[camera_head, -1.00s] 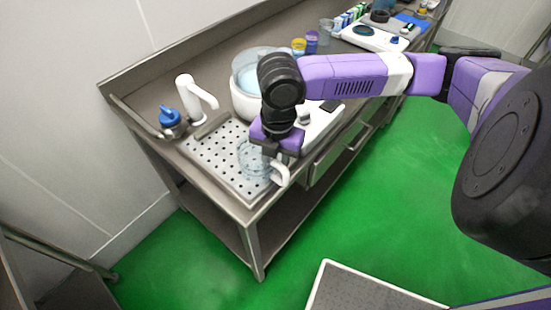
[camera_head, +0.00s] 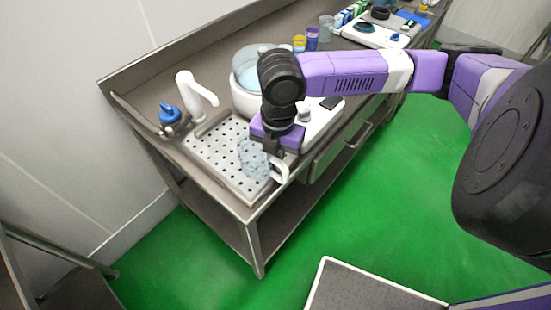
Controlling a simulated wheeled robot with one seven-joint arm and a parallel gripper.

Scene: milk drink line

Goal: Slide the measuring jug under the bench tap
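The clear measuring jug (camera_head: 252,160) with a white handle (camera_head: 279,172) stands on the perforated drip tray (camera_head: 214,150), near the tray's right side. The white bench tap (camera_head: 194,91) stands behind the tray at the left, its spout pointing right and down. The jug is to the right of and nearer than the spout, not beneath it. My gripper (camera_head: 274,155) points down at the jug's right side by the handle. Its fingers are mostly hidden behind the wrist and against the jug, so whether they are closed on it is unclear.
A blue-topped fitting (camera_head: 170,114) is left of the tap. A white machine with a clear bowl (camera_head: 246,72) stands behind my wrist. Cups (camera_head: 312,39) and a scale (camera_head: 371,38) lie farther along the bench. The tray's left part is clear.

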